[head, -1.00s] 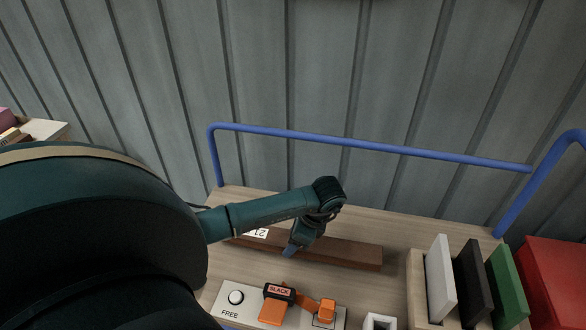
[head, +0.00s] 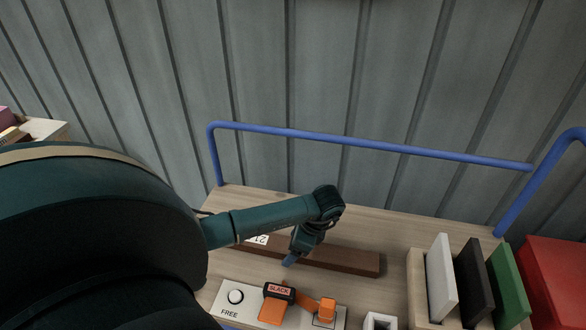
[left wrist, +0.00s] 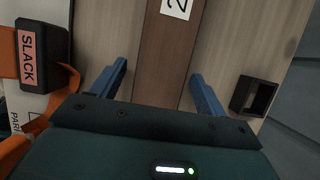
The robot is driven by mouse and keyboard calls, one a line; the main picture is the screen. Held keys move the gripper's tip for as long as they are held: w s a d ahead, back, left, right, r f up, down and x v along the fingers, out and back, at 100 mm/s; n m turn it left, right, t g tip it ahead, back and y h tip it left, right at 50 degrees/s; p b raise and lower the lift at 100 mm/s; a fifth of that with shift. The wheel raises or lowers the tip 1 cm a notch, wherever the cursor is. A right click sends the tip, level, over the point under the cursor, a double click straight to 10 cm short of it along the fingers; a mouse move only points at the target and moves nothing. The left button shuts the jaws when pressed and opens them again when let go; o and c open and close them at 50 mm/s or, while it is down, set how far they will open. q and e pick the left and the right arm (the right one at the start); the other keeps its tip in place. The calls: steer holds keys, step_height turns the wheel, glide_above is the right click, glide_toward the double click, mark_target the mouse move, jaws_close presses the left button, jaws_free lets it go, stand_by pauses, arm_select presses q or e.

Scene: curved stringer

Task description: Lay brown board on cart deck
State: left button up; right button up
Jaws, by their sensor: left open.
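The brown board (head: 345,261) lies flat on the wooden cart deck (head: 385,222), with a white number label near its left end. My left gripper (head: 290,262) is over the board's middle in the head view, and my arm hides part of the board. In the left wrist view, the open blue fingers (left wrist: 155,90) stand one on each side of the board (left wrist: 160,62), with bare deck (left wrist: 222,45) showing between each finger and the board. The label shows at the top of that view. My right gripper is not in view.
A blue rail (head: 370,147) runs along the deck's back. A panel with an orange strap and SLACK tag (head: 279,291) lies in front of the board. A rack holds white, black and green (head: 507,284) slabs at right, beside a red box (head: 553,283).

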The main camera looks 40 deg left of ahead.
arm_select(q)
steer(key=p+v, duration=0.2)
steer(key=v, duration=0.9)
steer(key=shift+r, duration=0.4)
steer(key=shift+s+d, duration=0.1)
steer(key=shift+d, duration=0.05)
